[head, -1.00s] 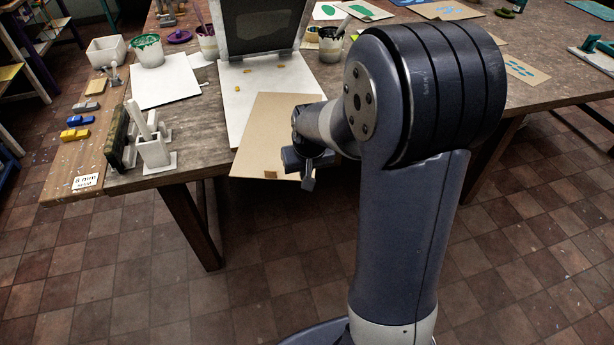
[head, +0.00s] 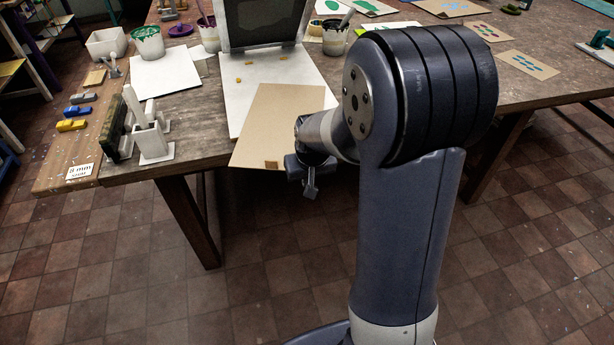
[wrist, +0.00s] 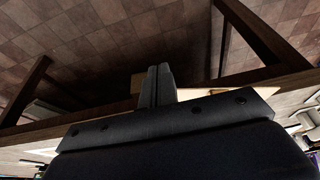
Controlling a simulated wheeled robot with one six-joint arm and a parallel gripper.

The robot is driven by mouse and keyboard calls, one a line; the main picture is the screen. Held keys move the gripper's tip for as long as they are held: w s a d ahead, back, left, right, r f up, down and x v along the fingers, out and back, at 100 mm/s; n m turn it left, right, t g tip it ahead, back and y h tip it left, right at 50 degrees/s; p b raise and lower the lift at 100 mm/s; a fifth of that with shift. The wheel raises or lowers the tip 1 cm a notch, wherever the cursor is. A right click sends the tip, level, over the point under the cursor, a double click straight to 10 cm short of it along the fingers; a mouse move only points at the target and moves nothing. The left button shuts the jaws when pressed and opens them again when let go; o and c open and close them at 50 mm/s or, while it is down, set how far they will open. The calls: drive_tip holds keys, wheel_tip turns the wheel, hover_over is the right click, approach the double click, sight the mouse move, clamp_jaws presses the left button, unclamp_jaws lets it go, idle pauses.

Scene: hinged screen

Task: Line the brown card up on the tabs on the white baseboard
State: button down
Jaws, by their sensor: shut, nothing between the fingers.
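The brown card (head: 275,115) lies askew over the front part of the white baseboard (head: 233,100), its lower end sticking out past the table's front edge. A small darker brown patch (head: 271,164) is at its lower end. Small yellow-tan tabs show on the baseboard, two behind the card (head: 277,58) and one left of it (head: 237,79). My gripper (head: 310,192) is just off the card's lower right corner, in front of the table edge. In the wrist view its fingers (wrist: 158,85) are shut and empty; a pale strip, probably the card, shows beside them. My arm hides the card's right side.
A dark framed screen (head: 265,22) stands hinged up behind the baseboard. White paper (head: 175,78), paint pots (head: 148,42) and a white holder (head: 153,142) are to the left. Printed cards (head: 527,64) lie to the right. Open floor lies in front of the table.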

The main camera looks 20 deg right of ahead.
drive_tip(key=shift+w, duration=0.1)
drive_tip(key=shift+w, duration=0.35)
drive_tip(key=shift+w+p, duration=0.3)
drive_tip(key=shift+w, duration=2.2)
drive_tip(key=shift+w, duration=0.3)
